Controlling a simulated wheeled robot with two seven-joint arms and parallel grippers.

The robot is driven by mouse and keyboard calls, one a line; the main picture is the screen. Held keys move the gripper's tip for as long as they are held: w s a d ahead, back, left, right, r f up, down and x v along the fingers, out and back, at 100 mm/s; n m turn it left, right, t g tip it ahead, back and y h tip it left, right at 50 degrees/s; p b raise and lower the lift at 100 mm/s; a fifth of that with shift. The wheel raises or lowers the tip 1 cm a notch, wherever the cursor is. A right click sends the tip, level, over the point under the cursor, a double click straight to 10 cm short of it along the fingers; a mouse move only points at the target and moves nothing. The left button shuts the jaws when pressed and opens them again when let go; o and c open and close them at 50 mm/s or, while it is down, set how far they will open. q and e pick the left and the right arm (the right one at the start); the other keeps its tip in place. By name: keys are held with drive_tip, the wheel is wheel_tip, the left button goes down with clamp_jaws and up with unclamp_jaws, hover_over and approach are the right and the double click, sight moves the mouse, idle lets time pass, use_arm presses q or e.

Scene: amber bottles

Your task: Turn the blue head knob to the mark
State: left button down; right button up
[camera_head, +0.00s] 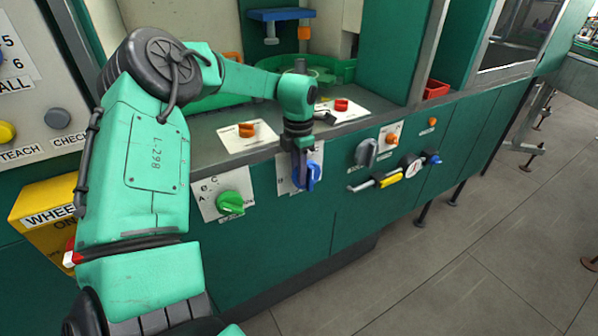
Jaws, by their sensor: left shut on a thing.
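The blue head knob (314,174) sits on a white plate (288,187) on the front of the green machine. My left gripper (301,181) reaches down to it from above and is shut on it. The gripper covers part of the knob and most of the plate's lettering, so I cannot read the mark or where the knob points. My right gripper is not in view.
A green knob (230,203) on a lettered plate is left of the blue knob. A grey knob (366,152), a gauge (411,166) and a yellow-handled valve (389,180) are to its right. Orange (247,130) and red (341,104) knobs stand on the ledge above.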

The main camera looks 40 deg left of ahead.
use_arm(q)
drive_tip(key=shift+w+r, duration=0.15)
drive_tip(key=shift+r, duration=0.1)
drive_tip(key=c, duration=1)
unclamp_jaws()
drive_tip(key=shift+s, duration=0.2)
drive_tip(key=shift+w+r, duration=0.1)
drive_tip(key=shift+r, duration=0.3)
wheel_tip(320, 180, up, 14)
drive_tip(key=shift+f, duration=0.1)
